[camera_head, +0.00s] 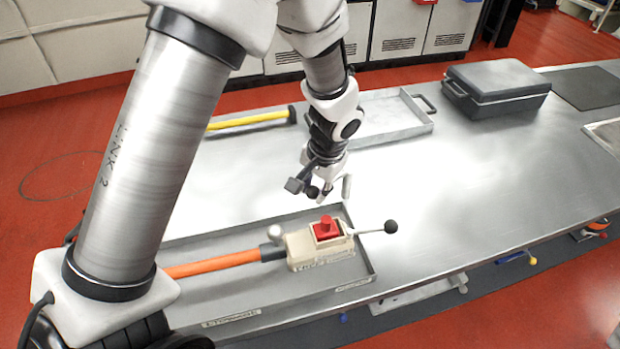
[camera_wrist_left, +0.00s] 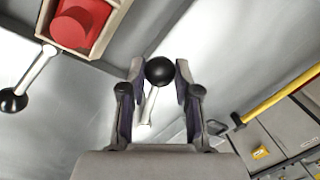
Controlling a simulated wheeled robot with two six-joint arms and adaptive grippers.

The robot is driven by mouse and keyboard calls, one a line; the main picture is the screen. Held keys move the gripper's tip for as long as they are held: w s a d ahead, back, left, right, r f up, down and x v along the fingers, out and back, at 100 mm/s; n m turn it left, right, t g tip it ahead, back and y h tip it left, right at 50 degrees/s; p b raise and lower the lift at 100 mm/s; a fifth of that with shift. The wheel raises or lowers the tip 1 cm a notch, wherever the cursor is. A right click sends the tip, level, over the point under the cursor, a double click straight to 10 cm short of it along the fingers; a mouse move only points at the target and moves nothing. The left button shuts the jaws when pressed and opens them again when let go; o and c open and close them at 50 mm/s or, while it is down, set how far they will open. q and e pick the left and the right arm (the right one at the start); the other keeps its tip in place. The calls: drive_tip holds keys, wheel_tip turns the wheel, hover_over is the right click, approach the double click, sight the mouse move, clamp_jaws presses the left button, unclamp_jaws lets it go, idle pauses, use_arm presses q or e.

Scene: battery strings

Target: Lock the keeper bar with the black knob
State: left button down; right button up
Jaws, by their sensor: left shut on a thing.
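My left gripper (camera_head: 323,193) is above the tray's back edge, behind the beige connector housing (camera_head: 305,250). In the left wrist view, its two fingers (camera_wrist_left: 160,72) are shut on a black ball knob (camera_wrist_left: 159,70). A pale metal rod (camera_wrist_left: 149,108) runs from this knob; what its far end joins is hard to tell. The housing carries a red block (camera_head: 326,228), also in the wrist view (camera_wrist_left: 78,22). A metal lever with a second black knob (camera_head: 390,226) sticks out to the right of the housing; this knob shows at left in the wrist view (camera_wrist_left: 13,101). My right gripper is not in view.
The housing sits on an orange cable (camera_head: 212,264) in a shallow grey tray (camera_head: 362,262). A yellow bar (camera_head: 250,120), another tray (camera_head: 385,133) and a dark case (camera_head: 497,85) stand at the back. The bench's right middle is clear.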

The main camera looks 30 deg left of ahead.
use_arm(q)
drive_tip(key=shift+s+d+f+n+g+p, duration=0.2)
drive_tip(key=shift+d+n+p, duration=0.1)
drive_tip(key=shift+d+n, duration=0.25)
drive_tip(key=shift+s+d+f+n+g+p, duration=0.1)
drive_tip(key=shift+s+d+n+p, duration=0.15)
drive_tip(key=shift+n, duration=0.5)
drive_tip(key=shift+d, duration=0.1)
drive_tip(key=c, duration=0.8)
unclamp_jaws()
drive_tip(key=shift+c, duration=0.2)
drive_tip(key=shift+w+d+r, duration=0.1)
drive_tip(key=shift+w+d, duration=0.1)
drive_tip(key=shift+d, duration=0.2)
drive_tip(key=r, duration=0.4)
drive_tip(key=d+r, duration=0.1)
drive_tip(key=r, duration=0.3)
drive_tip(key=d+r, duration=0.1)
drive_tip(key=r, duration=0.2)
drive_tip(key=shift+w+d+r, duration=0.2)
drive_tip(key=shift+w+r, duration=0.05)
drive_tip(key=shift+r, duration=0.15)
